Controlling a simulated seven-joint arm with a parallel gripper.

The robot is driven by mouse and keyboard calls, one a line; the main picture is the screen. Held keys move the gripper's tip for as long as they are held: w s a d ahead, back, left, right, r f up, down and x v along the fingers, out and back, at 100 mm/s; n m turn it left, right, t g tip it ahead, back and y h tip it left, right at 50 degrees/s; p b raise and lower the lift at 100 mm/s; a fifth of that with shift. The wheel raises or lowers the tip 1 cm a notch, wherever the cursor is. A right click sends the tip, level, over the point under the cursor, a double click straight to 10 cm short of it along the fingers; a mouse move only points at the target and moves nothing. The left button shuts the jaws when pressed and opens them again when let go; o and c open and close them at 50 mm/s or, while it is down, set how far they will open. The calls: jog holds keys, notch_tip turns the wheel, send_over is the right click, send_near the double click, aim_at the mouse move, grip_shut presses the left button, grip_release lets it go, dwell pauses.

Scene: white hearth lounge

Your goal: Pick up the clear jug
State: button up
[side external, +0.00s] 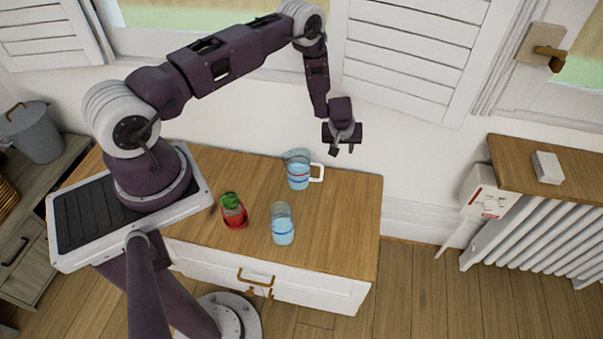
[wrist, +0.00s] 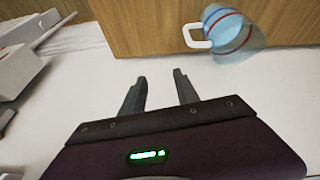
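The clear jug (side external: 299,175) is bluish and see-through, with red and blue bands and a white handle on its right side. It stands upright near the back edge of the wooden cabinet top (side external: 345,222). In the wrist view the jug (wrist: 232,32) is at the top right, its white handle toward the left. My gripper (side external: 341,151) is above and to the right of the jug, apart from it, near the wall. In the wrist view my gripper (wrist: 160,78) has two dark fingers spread apart with nothing between them.
A clear bluish glass (side external: 282,224) and a red jar with a green top (side external: 233,211) stand in front of the jug. The cabinet top's right part is bare. The white wall (side external: 400,158) is close behind. A radiator (side external: 545,232) stands far right.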

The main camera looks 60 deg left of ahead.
jog(key=g+y, duration=0.1)
send_over(322, 171)
jog(key=s+d, duration=0.1)
jog(key=d, duration=0.1)
jog(key=shift+n, duration=0.4)
notch_tip(322, 171, down, 8)
jog(key=shift+s+f, duration=0.15)
jog(key=shift+f, duration=0.1)
jog(key=x, duration=0.6)
jog(key=shift+a+f, duration=0.1)
jog(key=shift+f, duration=0.2)
grip_shut()
